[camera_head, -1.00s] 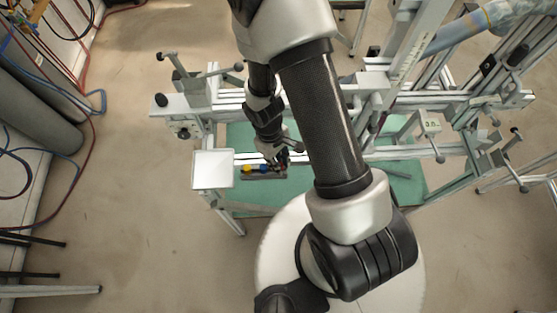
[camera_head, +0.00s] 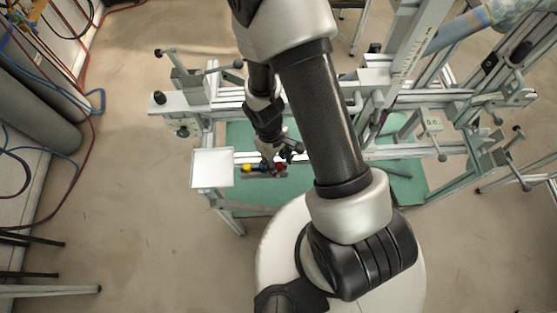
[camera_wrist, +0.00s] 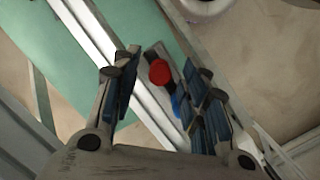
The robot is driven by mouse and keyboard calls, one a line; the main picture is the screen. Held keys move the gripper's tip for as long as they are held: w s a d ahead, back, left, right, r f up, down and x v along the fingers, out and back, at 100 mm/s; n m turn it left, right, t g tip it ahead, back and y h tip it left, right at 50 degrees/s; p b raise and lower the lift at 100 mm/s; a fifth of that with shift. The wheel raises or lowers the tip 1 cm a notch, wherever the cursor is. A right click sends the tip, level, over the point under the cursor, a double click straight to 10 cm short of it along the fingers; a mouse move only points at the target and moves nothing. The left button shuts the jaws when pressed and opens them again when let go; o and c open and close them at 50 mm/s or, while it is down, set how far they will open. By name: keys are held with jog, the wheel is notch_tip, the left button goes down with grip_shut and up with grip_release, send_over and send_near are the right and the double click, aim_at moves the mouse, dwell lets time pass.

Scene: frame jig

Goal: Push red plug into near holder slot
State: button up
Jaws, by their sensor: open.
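The red plug (camera_head: 280,167) stands at the right end of a grey holder strip (camera_head: 262,177). A blue plug (camera_head: 264,169) and a yellow plug (camera_head: 247,167) stand to its left. My gripper (camera_head: 273,157) is just above and behind the row. In the wrist view, my gripper (camera_wrist: 160,78) is open, with the red plug (camera_wrist: 160,72) seen between its spread fingers and no finger visibly touching it. The blue plug (camera_wrist: 177,101) is partly hidden by the right finger. How deep the red plug sits in its slot cannot be told.
An aluminium frame rail (camera_head: 390,152) runs behind the holder, above a green panel (camera_head: 255,198). A white square tray (camera_head: 212,168) is at the left. Clamps with handles (camera_head: 180,70) rise at the back left.

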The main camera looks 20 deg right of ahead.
notch_tip(320, 180, up, 12)
jog(key=w+a, duration=0.1)
jog(key=shift+w, duration=0.4)
jog(key=shift+f, duration=0.1)
dwell(0.4)
